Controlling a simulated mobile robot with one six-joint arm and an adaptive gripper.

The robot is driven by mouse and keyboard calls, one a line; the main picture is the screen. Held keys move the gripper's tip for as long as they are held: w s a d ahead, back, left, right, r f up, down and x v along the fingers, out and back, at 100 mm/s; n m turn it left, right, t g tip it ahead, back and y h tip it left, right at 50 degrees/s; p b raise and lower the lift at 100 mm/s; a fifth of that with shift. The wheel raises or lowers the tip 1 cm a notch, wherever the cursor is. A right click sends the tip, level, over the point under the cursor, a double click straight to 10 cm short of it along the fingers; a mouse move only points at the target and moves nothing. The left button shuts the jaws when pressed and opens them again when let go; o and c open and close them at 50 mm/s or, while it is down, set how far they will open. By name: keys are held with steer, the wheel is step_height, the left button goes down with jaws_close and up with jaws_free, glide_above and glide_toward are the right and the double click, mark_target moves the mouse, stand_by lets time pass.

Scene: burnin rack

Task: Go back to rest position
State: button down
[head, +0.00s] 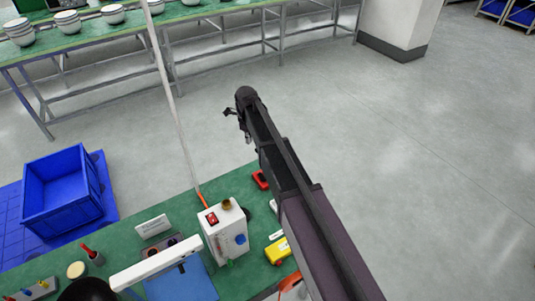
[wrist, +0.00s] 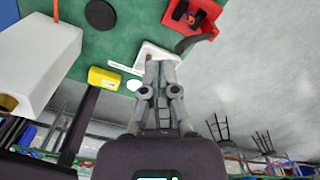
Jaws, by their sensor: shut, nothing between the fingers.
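My gripper (wrist: 160,75) is shut and empty in the wrist view, its two grey fingers together. In the wrist view the fingertips overlap a small white item (wrist: 152,52) at the edge of the green bench; I cannot tell the distance between them. In the head view my arm stretches up from the lower right, and my gripper (head: 230,112) shows small and dark at its far end, over the grey floor beyond the green bench (head: 130,238).
A white box with a red switch (head: 226,232) stands on the bench. A yellow device (head: 278,250) and a red item (head: 260,180) lie near my arm. A blue crate (head: 62,190) is at the left. Bowls line a far green table (head: 150,32). The floor at right is clear.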

steer(key=shift+r, duration=0.2)
stand_by(0.5)
steer(key=s+d+f+n+b, duration=0.3)
steer(key=s+d+n, duration=0.8)
steer(key=d, duration=0.2)
steer(key=s+d+f+n+b, duration=0.3)
steer(key=s+d+n, duration=0.9)
steer(key=d, duration=0.2)
steer(key=shift+s+f+b, duration=0.2)
steer(key=shift+f+b, duration=0.1)
